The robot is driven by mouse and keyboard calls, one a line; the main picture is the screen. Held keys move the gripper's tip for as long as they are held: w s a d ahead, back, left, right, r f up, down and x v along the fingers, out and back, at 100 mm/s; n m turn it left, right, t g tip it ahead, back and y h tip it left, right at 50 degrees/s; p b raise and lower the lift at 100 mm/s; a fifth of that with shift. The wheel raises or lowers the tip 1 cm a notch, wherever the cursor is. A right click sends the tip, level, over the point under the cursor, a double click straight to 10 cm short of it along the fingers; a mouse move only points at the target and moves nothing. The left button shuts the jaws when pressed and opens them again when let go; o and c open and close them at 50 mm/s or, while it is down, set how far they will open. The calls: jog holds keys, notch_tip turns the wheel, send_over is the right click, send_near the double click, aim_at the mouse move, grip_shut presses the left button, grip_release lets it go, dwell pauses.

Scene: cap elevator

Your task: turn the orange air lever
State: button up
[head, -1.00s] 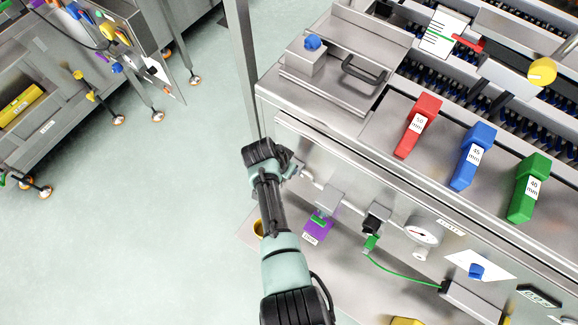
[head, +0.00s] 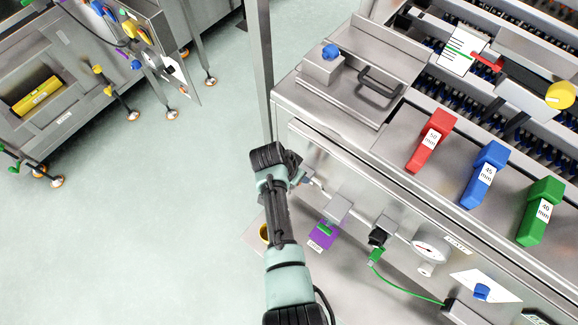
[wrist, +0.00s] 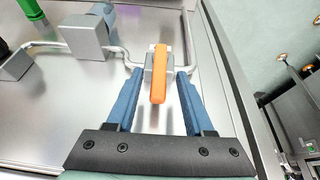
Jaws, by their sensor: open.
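The orange air lever (wrist: 159,75) shows in the wrist view, mounted on a grey valve block on a bent metal pipe. It stands lengthwise in the picture, between the two blue fingers of my gripper (wrist: 156,82). The fingers are open, one on each side of the lever, with a visible gap on both sides. In the head view my arm reaches to the left end of the machine front. My arm hides the lever there, and the fingers can barely be made out.
In the head view a purple part (head: 323,236) and a pressure gauge (head: 430,248) lie along the machine front. Open floor (head: 130,220) spreads to the left.

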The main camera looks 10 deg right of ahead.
jog(key=v, duration=1.1)
jog(key=w+a+r+n+t, duration=0.15)
jog(key=w+r+t, duration=0.25)
jog(key=r, duration=0.8)
jog(key=w+a+r+n+t+y, duration=0.15)
jog(key=w+r+t, duration=0.3)
jog(key=r, duration=0.65)
jog(key=w+a+r+n+t, duration=0.15)
jog(key=w+r+t, duration=0.25)
jog(key=r, duration=0.8)
jog(key=s+a+r+n+t, duration=0.1)
jog(key=s+r+n+t, duration=0.15)
jog(key=r, duration=0.65)
jog(key=s+r+n+t, duration=0.1)
jog(key=s+r+t, duration=0.2)
jog(key=r, duration=0.6)
jog(key=s+a+r+n+t+y, duration=0.2)
jog(key=s+r+t, duration=0.4)
jog(key=s+r, duration=0.7)
jog(key=shift+r+t, duration=0.4)
jog(key=shift+r, duration=0.4)
jog(key=shift+d, duration=0.15)
